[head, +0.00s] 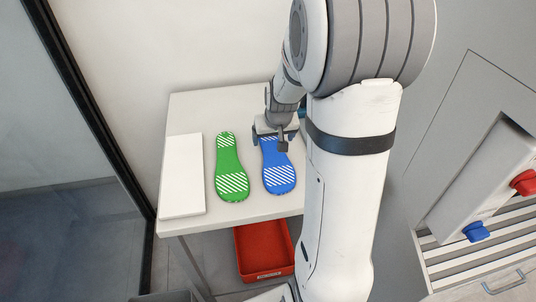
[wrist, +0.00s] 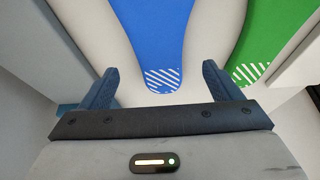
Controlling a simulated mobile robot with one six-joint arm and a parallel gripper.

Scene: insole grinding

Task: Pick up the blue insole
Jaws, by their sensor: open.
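The blue insole (head: 279,172) lies flat on the white table, to the right of the green insole (head: 230,170). My gripper (head: 270,142) is over the far, narrow end of the blue insole in the head view. In the wrist view the gripper (wrist: 160,88) is open, with one finger on each side of the blue insole's striped end (wrist: 160,70). Nothing is held between the fingers. I cannot tell how high the fingers are above the table. The green insole (wrist: 262,40) is beyond the right finger in the wrist view.
The white table (head: 190,110) carries a flat white block (head: 183,175) at its left. A red bin (head: 264,252) is below the table. At the right are a grey machine with a red knob (head: 523,183) and a blue knob (head: 476,232). A dark-framed glass panel is at the left.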

